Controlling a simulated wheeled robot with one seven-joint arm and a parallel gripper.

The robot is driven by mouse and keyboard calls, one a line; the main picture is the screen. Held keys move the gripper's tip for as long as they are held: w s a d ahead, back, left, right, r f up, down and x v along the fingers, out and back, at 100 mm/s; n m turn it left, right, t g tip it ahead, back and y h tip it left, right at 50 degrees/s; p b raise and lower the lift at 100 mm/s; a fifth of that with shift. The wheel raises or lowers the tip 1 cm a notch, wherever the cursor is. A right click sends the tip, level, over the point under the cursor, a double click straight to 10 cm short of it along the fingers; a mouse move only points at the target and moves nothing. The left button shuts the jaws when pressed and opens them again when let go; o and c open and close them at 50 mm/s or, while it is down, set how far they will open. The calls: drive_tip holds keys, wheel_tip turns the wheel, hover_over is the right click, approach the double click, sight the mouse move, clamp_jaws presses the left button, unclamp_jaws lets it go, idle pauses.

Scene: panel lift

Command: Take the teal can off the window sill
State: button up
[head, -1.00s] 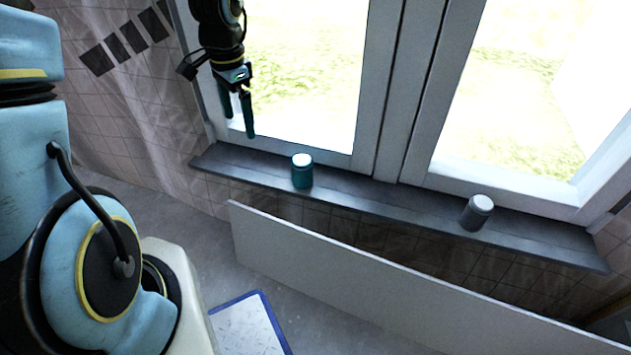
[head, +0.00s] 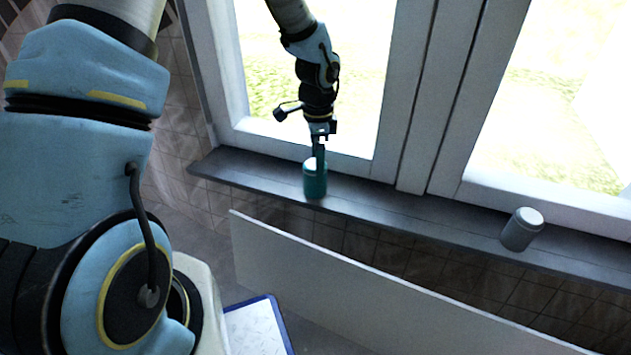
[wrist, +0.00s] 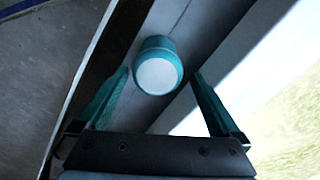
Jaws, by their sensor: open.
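The teal can (head: 315,184) with a white lid stands upright on the dark window sill (head: 400,212), left of the window's middle post. The teal can (wrist: 155,65) shows there between and slightly beyond the fingertips, lid towards the camera, with a gap on each side.
A grey can (head: 521,229) with a white lid stands further right on the sill. A long pale panel (head: 380,290) stands in front of the wall below the sill. The window frame (head: 412,110) is close behind. A blue-edged white board (head: 257,328) lies on the floor.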

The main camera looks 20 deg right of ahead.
sight(312, 189)
drive_tip(key=f, duration=0.1)
drive_tip(key=f+b, duration=0.1)
drive_tip(key=f, duration=0.1)
drive_tip(key=f+b, duration=0.1)
drive_tip(key=f, duration=0.1)
drive_tip(key=shift+s+a+f, duration=0.1)
drive_tip(key=shift+s+a, duration=0.05)
drive_tip(key=shift+a, duration=0.2)
drive_tip(key=shift+c, duration=0.2)
drive_tip(key=c, duration=1.5)
